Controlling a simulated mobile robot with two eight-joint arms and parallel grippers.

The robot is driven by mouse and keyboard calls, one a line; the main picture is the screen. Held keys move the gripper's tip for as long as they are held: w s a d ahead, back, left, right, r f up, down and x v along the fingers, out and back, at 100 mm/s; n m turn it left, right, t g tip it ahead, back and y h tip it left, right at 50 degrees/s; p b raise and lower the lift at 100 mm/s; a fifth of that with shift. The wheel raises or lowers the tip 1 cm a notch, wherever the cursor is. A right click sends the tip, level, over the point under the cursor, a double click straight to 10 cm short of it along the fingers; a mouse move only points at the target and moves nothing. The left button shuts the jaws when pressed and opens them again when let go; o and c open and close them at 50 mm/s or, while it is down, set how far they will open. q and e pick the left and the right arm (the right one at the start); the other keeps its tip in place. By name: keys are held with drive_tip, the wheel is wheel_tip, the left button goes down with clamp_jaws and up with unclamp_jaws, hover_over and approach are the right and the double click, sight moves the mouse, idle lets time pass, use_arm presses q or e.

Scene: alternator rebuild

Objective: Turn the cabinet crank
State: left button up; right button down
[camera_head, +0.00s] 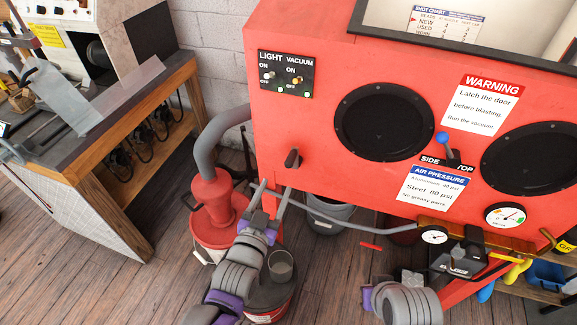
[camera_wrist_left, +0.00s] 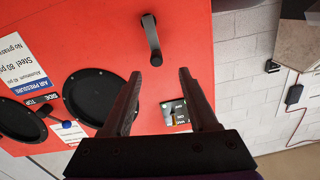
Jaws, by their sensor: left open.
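The dark crank handle (camera_head: 292,158) sits on the front of the red cabinet (camera_head: 310,100), low on its left part. It also shows in the left wrist view (camera_wrist_left: 152,40), slightly tilted, with its free end toward the gap between my fingertips. My left gripper (camera_head: 277,187) is open and empty, just below the crank in the head view. In the left wrist view its two fingers (camera_wrist_left: 159,76) are spread, and the crank appears beyond their tips. I see no contact.
The LIGHT and VACUUM switch panel (camera_head: 286,75) is above the crank. A blue-knobbed lever (camera_head: 443,138) and two black round ports are to the right. A grey hose (camera_head: 207,150) runs to a red vacuum (camera_head: 212,205) at left. Gauges and a yellow-handled valve lie lower right.

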sight(288, 166)
use_arm(q)
drive_tip(key=x, duration=0.7)
drive_tip(key=d+x, duration=0.1)
drive_tip(key=x, duration=0.3)
drive_tip(key=shift+s+r, duration=0.1)
drive_tip(key=shift+r, duration=0.2)
clamp_jaws()
idle(1.0)
